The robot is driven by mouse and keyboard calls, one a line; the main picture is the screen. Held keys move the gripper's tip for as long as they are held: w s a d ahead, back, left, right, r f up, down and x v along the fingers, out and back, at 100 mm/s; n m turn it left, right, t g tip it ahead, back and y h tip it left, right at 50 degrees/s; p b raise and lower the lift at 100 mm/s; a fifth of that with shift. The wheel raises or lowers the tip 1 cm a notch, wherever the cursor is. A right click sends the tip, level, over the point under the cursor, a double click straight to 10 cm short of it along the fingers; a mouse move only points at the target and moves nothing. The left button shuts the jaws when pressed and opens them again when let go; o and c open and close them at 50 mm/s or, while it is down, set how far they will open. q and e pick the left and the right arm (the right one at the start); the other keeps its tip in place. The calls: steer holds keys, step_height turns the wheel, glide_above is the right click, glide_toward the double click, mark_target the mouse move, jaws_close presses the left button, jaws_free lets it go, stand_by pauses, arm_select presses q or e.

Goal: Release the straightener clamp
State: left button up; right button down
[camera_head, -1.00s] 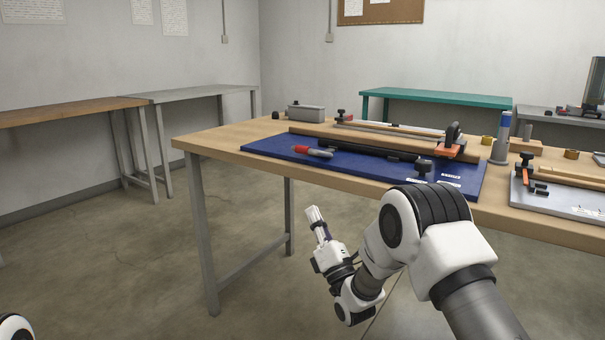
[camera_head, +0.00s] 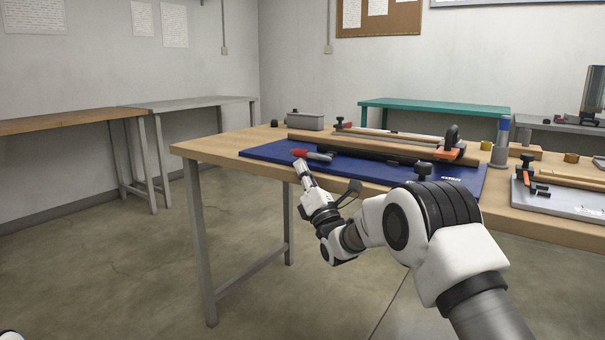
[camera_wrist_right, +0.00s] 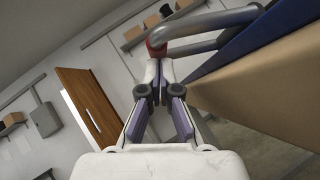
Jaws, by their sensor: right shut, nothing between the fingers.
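My right gripper (camera_head: 298,166) is shut and empty at the front edge of the blue board (camera_head: 265,152). Just beyond its tips lies a grey tool-like part with a red end (camera_head: 300,153). In the right wrist view the red end (camera_wrist_right: 156,48) is right at the shut fingertips (camera_wrist_right: 158,64), with bent grey bars running right; I cannot tell whether they touch. An orange clamp with a black knob (camera_head: 449,153) stands at the right end of the wooden strip. I cannot tell which part is the straightener clamp. My left gripper is out of view.
The blue board lies on a wooden table (camera_head: 215,146). It carries a long black bar (camera_head: 375,155) and a black knob (camera_head: 423,169). A grey box (camera_head: 304,121) stands behind, a blue-topped cylinder (camera_head: 502,140) at right. Floor left of the table is clear.

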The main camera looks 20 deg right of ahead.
steer(key=shift+r, duration=0.1)
stand_by(0.3)
steer(key=shift+r+m+h+p, duration=0.7)
steer(key=shift+m+h+p, duration=0.2)
steer(key=shift+m+p, duration=0.15)
steer(key=r+m+g+h+p, duration=0.1)
steer(key=m+p, duration=0.1)
steer(key=p, duration=0.1)
steer(key=r+m+g+h+p, duration=0.1)
steer(key=r+m+h+p, duration=0.1)
steer(key=m+p, duration=0.1)
steer(key=w+d+r+m+g+h+p, duration=0.1)
steer(key=r+m+p, duration=0.1)
steer(key=p, duration=0.2)
steer(key=shift+r+g+h, duration=0.25)
steer(key=shift+g+h, duration=0.05)
steer(key=shift+h, duration=0.1)
steer(key=w+d+r+m+g+p, duration=0.1)
steer(key=p, duration=0.3)
steer(key=w+d+r+m+g+p, duration=0.1)
steer(key=m+g+p, duration=0.1)
steer(key=p, duration=0.2)
steer(key=w+d+m+g+p, duration=0.1)
steer(key=d+m+p, duration=0.1)
steer(key=p, duration=0.2)
steer(key=shift+r+g, duration=0.3)
steer(key=shift+r, duration=0.2)
